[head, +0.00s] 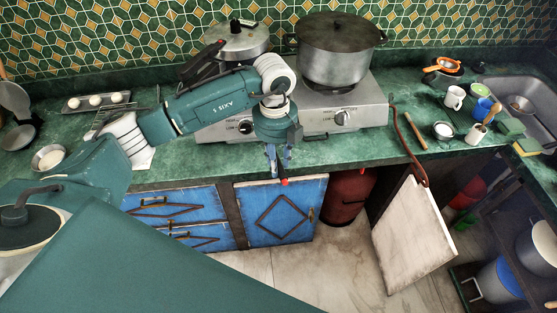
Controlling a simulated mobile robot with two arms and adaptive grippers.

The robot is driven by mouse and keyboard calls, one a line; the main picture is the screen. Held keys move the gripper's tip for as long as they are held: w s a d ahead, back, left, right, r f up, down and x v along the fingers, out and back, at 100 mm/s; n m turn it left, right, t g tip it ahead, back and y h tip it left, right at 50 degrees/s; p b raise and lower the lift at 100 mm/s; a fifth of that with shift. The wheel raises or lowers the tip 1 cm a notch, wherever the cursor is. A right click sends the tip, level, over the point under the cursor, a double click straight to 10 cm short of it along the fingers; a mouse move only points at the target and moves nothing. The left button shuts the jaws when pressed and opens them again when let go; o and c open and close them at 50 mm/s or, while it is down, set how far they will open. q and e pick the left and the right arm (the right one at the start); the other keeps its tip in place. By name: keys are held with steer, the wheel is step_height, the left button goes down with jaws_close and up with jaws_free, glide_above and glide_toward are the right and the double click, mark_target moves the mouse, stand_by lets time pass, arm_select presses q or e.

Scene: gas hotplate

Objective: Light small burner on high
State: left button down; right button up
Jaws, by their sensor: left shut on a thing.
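The gas hotplate (375,103) stands on the green counter. Its left knob (246,127) and right knob (344,118) face front, with HIGH and LOW marks beside them. A lidded pressure cooker (240,42) stands at its back left and a large lidded pot (336,52) on its right side. The burners and any flame are hidden, so I cannot tell which is small. My left gripper (278,165) points down in front of the hotplate, between the knobs, apart from both. It is shut on a small red-tipped thing (284,182), mostly hidden. My right gripper is out of view.
A red gas cylinder (347,195) stands under the counter beside an open white cabinet door (412,238). An orange hose (408,145) hangs over the counter edge. Cups, including a white mug (454,97), stand near the sink (520,90). An egg tray (97,101) lies left.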

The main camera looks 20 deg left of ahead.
arm_select(q)
steer(key=shift+w+f, duration=0.1)
steer(key=shift+w+a, duration=0.15)
steer(key=shift+w, duration=0.05)
steer(key=w+a+b, duration=0.8)
steer(key=w+a, duration=0.4)
steer(key=shift+w+f, duration=0.25)
steer(key=shift+w, duration=0.05)
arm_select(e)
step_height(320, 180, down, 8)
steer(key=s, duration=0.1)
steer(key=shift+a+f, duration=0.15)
arm_select(q)
steer(key=shift+w+b, duration=0.1)
steer(key=shift+b, duration=0.2)
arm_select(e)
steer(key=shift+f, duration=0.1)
arm_select(q)
steer(key=shift+s+d+p, duration=0.15)
steer(key=shift+s+p, duration=0.15)
steer(key=shift+p, duration=0.25)
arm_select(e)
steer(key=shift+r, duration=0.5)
